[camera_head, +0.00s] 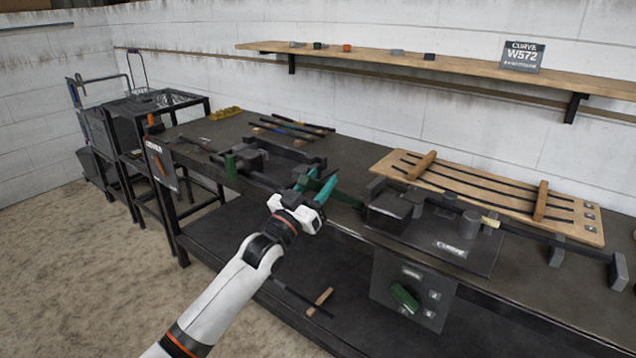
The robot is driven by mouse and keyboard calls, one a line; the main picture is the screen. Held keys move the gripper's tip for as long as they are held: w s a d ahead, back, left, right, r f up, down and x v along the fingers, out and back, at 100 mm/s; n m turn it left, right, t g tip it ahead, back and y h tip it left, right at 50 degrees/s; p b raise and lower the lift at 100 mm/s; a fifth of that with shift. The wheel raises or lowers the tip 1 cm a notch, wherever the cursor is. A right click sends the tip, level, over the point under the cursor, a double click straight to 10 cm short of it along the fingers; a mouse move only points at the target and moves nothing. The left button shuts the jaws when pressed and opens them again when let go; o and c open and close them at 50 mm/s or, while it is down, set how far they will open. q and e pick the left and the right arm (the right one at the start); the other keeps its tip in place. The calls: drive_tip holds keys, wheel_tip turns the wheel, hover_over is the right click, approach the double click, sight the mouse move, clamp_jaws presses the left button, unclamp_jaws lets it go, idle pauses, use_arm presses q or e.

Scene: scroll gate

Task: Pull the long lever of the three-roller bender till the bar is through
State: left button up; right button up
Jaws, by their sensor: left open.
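The bender stands on a dark plate (455,247) marked CURVE, at the right of the bench, with a dark block and grey cylindrical rollers (470,222) on it. A dark bar (540,236) with a pale yellow mark runs right from the rollers along the bench. I cannot tell whether a finger touches the grip. My right gripper is out of view.
A wooden board (480,190) with dark strips lies behind the bender. Another dark fixture (275,160) and several rods (292,128) lie to the left. A panel with a green switch (404,297) hangs at the front. A shelf (400,62) runs along the wall.

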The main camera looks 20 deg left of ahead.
use_arm(q)
clamp_jaws()
